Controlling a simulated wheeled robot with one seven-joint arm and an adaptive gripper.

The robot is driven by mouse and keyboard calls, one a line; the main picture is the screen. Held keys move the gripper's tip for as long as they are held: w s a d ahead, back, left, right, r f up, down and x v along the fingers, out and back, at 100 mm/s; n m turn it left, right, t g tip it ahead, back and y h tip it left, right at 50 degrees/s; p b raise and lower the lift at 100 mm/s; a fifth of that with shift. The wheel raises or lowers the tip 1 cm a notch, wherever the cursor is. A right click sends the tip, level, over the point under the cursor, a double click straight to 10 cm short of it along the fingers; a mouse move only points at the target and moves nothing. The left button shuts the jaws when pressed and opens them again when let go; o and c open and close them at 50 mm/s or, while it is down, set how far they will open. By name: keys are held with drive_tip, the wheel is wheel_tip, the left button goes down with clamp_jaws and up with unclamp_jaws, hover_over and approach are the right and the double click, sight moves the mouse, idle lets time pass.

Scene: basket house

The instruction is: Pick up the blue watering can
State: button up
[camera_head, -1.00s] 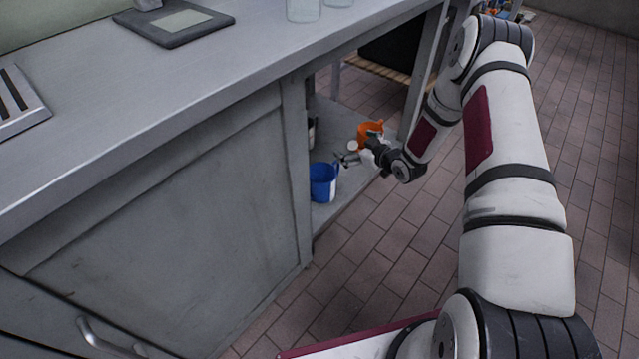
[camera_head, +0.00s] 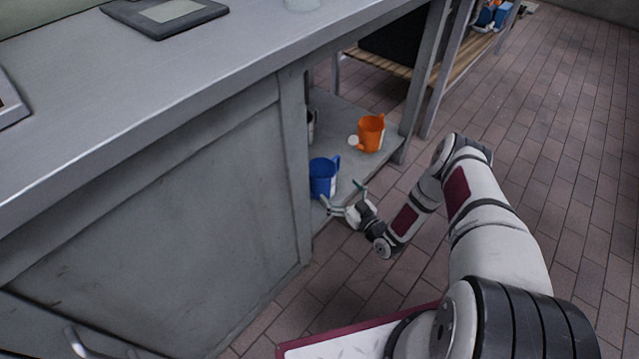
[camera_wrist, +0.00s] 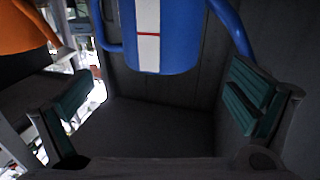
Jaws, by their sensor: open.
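The blue watering can (camera_head: 322,178) stands upright on the low shelf under the counter, next to the cabinet's side. In the wrist view the blue can (camera_wrist: 168,45) fills the upper middle, with a white label crossed by a red line. A blue tube-like part curves out at its right and another shows at its left. My gripper (camera_head: 343,196) is open, in front of and slightly right of the can. In the wrist view my gripper's green-padded fingers (camera_wrist: 158,108) are spread wide, with only shelf between the pads; the can appears beyond them.
An orange watering can (camera_head: 371,134) stands behind and to the right on the same shelf (camera_head: 345,120); its orange side (camera_wrist: 22,28) also shows in the wrist view. The cabinet (camera_head: 190,210) closes off the left. A shelf post (camera_head: 412,110) stands at the right. The tiled floor is clear.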

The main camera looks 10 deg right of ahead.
drive_tip(key=b, duration=0.4)
approach(314, 163)
drive_tip(key=x, duration=0.5)
drive_tip(key=shift+f, duration=0.1)
drive_tip(key=c, duration=1.1)
